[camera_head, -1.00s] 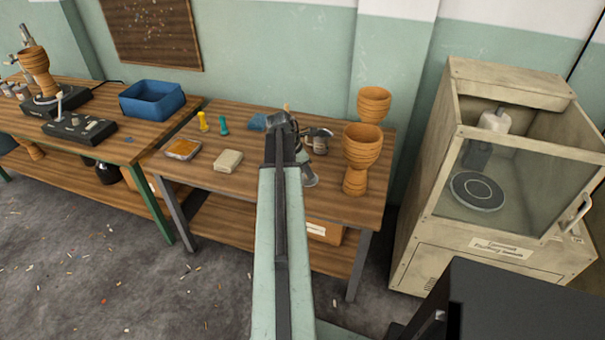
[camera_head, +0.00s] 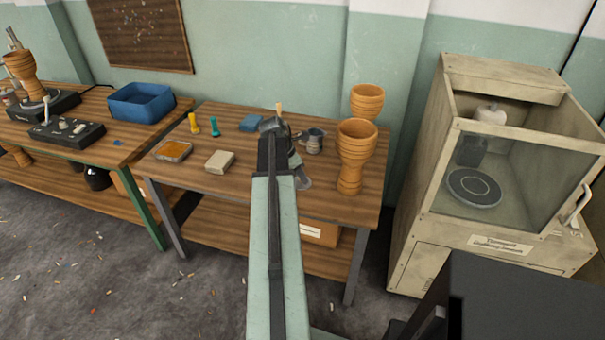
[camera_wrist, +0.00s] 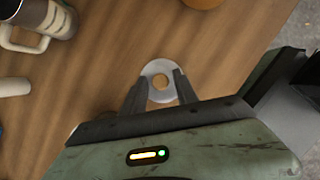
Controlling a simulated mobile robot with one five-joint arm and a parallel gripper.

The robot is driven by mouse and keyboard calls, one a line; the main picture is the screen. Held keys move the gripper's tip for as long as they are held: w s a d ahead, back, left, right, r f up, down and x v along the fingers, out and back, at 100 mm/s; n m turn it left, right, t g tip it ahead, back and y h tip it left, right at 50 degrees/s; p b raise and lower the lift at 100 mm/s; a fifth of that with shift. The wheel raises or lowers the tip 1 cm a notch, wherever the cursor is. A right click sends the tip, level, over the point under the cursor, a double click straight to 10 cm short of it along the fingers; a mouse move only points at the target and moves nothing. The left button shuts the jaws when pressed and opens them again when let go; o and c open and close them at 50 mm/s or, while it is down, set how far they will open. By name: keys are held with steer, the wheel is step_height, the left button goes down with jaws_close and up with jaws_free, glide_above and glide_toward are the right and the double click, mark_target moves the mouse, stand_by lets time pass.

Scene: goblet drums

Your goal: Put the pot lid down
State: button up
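The pot lid, a pale grey disc with a tan round centre, shows in the wrist view (camera_wrist: 160,68) over the wooden table top. My gripper (camera_wrist: 161,76) is above it, with its two fingers spread across opposite sides of the disc. Gaps show between the fingers and the tan centre. I cannot tell whether the lid rests flat on the wood. In the head view my arm hides most of the gripper, and a pale grey piece shows just right of the arm.
A grey mug (camera_head: 315,142) and two orange goblet drums (camera_head: 357,155) stand right of my arm. A glass-fronted cabinet (camera_head: 500,180) stands right of the table (camera_head: 240,190).

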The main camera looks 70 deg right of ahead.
steer(key=shift+s, duration=0.1)
steer(key=shift+r, duration=0.25)
steer(key=p+v, duration=1.1)
steer(key=shift+r, duration=0.35)
steer(key=shift+a, duration=0.1)
